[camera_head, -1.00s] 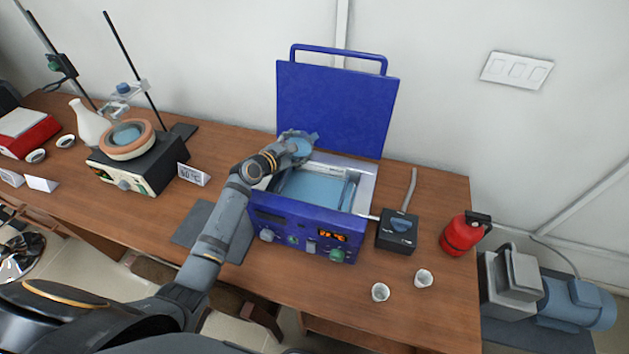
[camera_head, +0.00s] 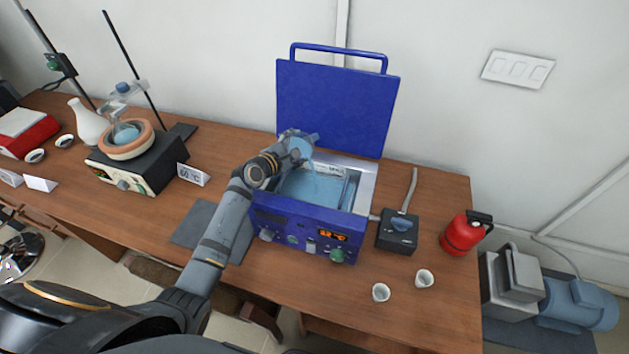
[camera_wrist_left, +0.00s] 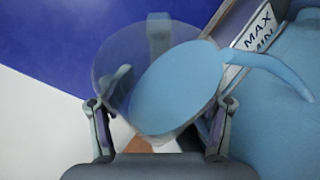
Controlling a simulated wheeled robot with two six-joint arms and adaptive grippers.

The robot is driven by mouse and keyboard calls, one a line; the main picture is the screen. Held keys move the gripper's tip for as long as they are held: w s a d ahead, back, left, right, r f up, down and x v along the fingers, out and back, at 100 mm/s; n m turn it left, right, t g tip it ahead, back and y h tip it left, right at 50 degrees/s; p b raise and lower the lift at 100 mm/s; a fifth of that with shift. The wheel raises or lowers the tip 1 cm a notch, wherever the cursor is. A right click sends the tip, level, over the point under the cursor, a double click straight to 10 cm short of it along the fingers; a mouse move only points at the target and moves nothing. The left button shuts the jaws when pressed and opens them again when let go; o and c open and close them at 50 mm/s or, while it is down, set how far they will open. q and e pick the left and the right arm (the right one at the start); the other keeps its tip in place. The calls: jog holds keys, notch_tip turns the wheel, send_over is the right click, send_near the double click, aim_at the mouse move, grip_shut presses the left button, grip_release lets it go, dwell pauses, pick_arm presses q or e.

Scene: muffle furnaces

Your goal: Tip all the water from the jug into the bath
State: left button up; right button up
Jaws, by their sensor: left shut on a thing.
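The blue water bath (camera_head: 313,228) stands on the bench with its lid raised and light-blue water (camera_head: 325,190) inside. My left gripper (camera_head: 297,143) is above the bath's back left part, shut on a clear jug (camera_head: 300,150). The jug is tilted, and a thin stream of water falls from it into the bath. In the left wrist view the jug (camera_wrist_left: 110,75) sits between the two fingers, with blue water (camera_wrist_left: 180,85) inside and a stream (camera_wrist_left: 270,68) leaving its right side. A MAX/MIN level label (camera_wrist_left: 257,28) shows on the bath wall. My right gripper is not in view.
The raised blue lid (camera_head: 335,105) stands behind the bath. A heating plate (camera_head: 130,168) with a flask stands left. The bench front right is mostly clear.

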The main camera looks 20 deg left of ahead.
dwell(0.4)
pick_arm(q)
jog(key=shift+m+b, duration=0.3)
dwell(0.4)
jog(key=shift+f+t, duration=0.1)
jog(key=shift+t, duration=0.2)
jog(key=shift+m, duration=0.3)
jog(key=shift+b, duration=0.45)
jog(key=shift+d+m+y, duration=0.1)
jog(key=shift+m+y, duration=0.2)
jog(key=shift+f+b, duration=0.1)
jog(key=shift+b, duration=0.25)
